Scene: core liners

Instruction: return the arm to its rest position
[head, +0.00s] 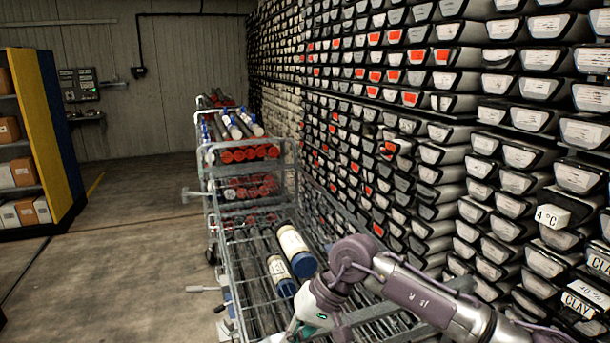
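My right arm reaches in from the lower right, over the near end of the wire cart (235,285). Its wrist bends down to the bottom edge, where the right gripper (303,329) is mostly cut off. Its fingers cannot be made out. A white core liner with a blue cap (295,246) lies in the cart just left of my arm's elbow. A dark liner with a pale label and blue cap (280,275) lies beside it. My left arm and gripper are not in view.
More carts with red-capped liners (240,154) stand behind. A tall wall of labelled core trays (440,130) rises close on the right, near my arm. A shelf with cardboard boxes (18,172) stands at left. The concrete floor (110,265) between is clear.

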